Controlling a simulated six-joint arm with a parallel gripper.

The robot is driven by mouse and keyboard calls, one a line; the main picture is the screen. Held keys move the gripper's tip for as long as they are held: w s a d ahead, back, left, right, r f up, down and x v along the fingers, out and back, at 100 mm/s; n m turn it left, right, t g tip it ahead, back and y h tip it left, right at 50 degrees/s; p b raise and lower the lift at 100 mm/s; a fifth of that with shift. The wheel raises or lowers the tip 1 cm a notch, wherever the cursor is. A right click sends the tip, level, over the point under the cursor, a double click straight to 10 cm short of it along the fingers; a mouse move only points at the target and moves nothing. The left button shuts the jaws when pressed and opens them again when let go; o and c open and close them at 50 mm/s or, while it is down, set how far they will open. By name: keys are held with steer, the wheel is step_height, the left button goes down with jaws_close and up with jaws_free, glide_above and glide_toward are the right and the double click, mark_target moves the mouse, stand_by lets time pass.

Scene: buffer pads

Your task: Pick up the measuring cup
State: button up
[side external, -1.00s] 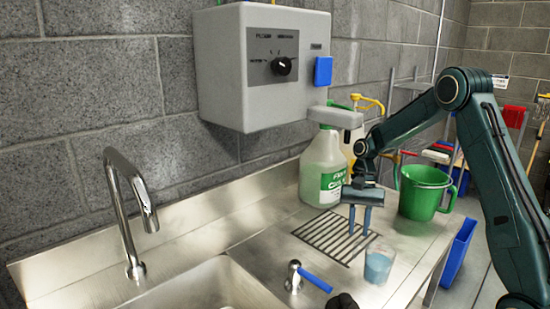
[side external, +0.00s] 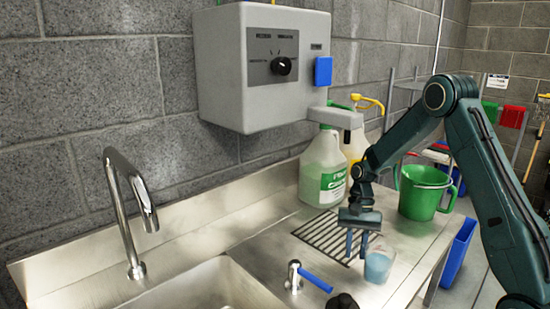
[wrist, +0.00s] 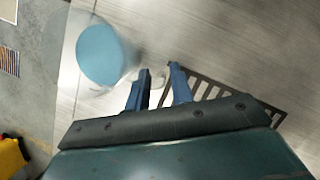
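The measuring cup (side external: 379,267) is clear, with blue liquid in it, and stands upright on the steel counter near its right edge. In the wrist view the cup (wrist: 105,55) shows from above as a blue disc, left of and beyond my fingers. My gripper (side external: 356,246) points down just left of the cup, with its fingers apart. In the wrist view my gripper (wrist: 161,76) has a gap between its two blue fingers. A pale curved part, which looks like the cup's handle, shows near the gap. I cannot tell whether the fingers touch it.
A drain grate (side external: 325,235) lies left of my gripper. A green bucket (side external: 423,192) and a white jug (side external: 322,172) stand behind. A blue-handled valve (side external: 316,281) and the sink (side external: 195,290) are at the front left. A blue bin (side external: 459,252) hangs beyond the counter's right edge.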

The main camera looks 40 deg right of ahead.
steer(key=shift+s+a+f, duration=0.15)
steer(key=shift+a+f, duration=0.1)
steer(key=shift+f, duration=0.4)
jaws_close()
